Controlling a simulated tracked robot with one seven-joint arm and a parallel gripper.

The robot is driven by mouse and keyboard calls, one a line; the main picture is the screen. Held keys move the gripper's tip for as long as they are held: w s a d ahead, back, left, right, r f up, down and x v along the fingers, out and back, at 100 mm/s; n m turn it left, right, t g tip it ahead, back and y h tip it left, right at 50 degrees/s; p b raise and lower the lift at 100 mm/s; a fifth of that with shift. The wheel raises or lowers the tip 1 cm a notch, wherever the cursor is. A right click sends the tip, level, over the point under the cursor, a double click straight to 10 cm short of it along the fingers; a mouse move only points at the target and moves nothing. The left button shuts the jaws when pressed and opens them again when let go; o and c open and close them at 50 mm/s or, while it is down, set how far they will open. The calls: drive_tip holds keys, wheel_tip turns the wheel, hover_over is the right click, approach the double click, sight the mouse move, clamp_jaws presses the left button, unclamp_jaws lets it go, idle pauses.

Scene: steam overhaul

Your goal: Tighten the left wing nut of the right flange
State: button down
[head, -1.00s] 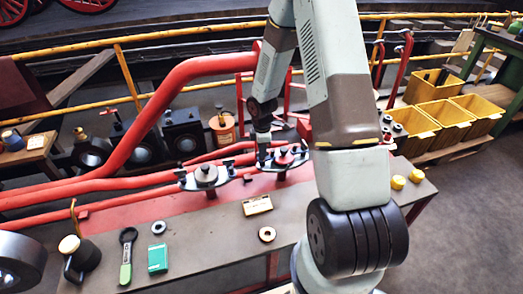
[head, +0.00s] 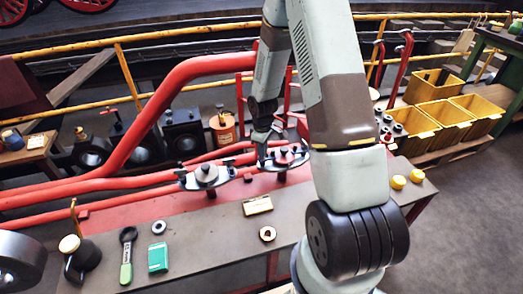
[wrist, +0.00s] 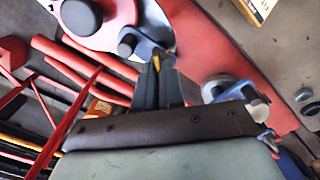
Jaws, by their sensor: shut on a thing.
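The right flange (head: 291,160) is a pale oval plate with a dark centre, on a red pipe end at the bench's back. In the wrist view this flange (wrist: 110,32) is at the upper left, cut by the edge. My gripper (head: 262,163) points down at the flange's left end. In the wrist view its dark fingers (wrist: 158,62) are shut on the left wing nut (wrist: 145,45), a blue-grey piece beside a dark round knob. The fingers hide part of the nut. The left flange (head: 206,176) stands apart, to the left.
A thick red pipe (head: 165,100) rises behind. Yellow crates (head: 440,110) stand at the right.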

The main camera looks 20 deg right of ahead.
drive_tip(key=m, duration=0.4)
drive_tip(key=shift+d+m, duration=0.1)
drive_tip(key=shift+m, duration=0.3)
drive_tip(key=m, duration=0.4)
drive_tip(key=shift+m, duration=0.3)
drive_tip(key=c, duration=1.2)
unclamp_jaws()
drive_tip(key=shift+c, duration=0.2)
wheel_tip(320, 180, up, 14)
drive_tip(key=shift+f, duration=0.15)
